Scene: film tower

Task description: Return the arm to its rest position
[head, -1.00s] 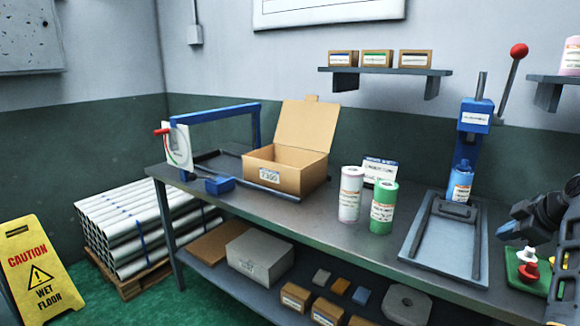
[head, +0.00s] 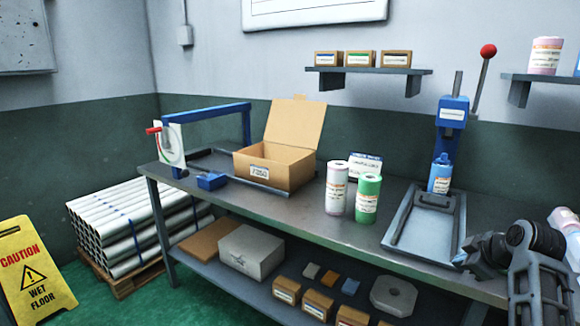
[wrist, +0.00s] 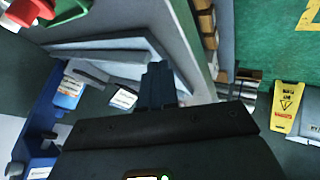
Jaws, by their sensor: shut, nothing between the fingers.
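My arm reaches in from the right edge in the head view. My gripper (head: 462,259) hangs over the right end of the grey workbench (head: 300,214), just right of the metal tray under the blue press. In the wrist view the dark fingers (wrist: 158,80) are closed together with nothing between them. The gripper is clear of the objects around it, as far as I can see. My forearm hides the bench's right end in the head view.
The blue press (head: 450,130) stands on the bench with a blue bottle (head: 440,176). A white roll (head: 337,188), a green roll (head: 368,195) and an open carton (head: 265,166) stand further left. A yellow wet-floor sign (head: 32,268) stands on the green floor.

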